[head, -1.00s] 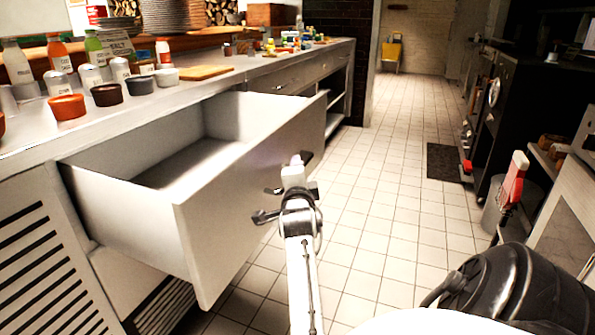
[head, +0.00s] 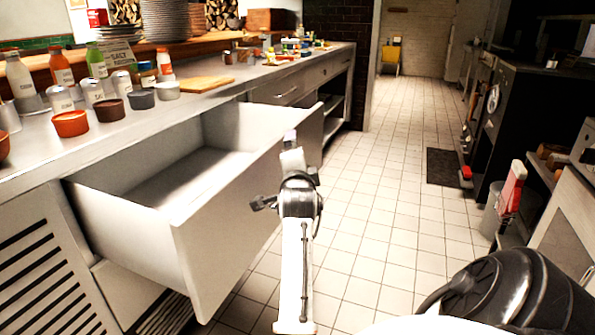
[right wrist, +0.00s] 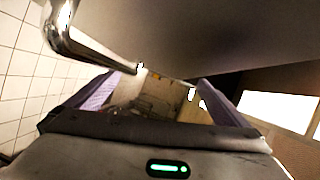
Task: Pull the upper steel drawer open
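The upper steel drawer (head: 215,240) stands far out of the counter at left in the head view, its empty inside showing. My right gripper (head: 290,142) is at the outer side of the drawer front, near its top edge. In the right wrist view the gripper (right wrist: 158,85) has its two purple-grey fingers spread apart. The drawer's bar handle (right wrist: 95,50) runs from the upper left toward the fingertips, under the grey drawer front (right wrist: 200,35). I cannot tell whether the fingers touch the handle. My left gripper is not in view.
The counter (head: 75,140) above carries bottles, small bowls (head: 70,124) and a cutting board (head: 207,84). A dark oven unit (head: 530,120) and a grey bin (head: 492,215) line the right side.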

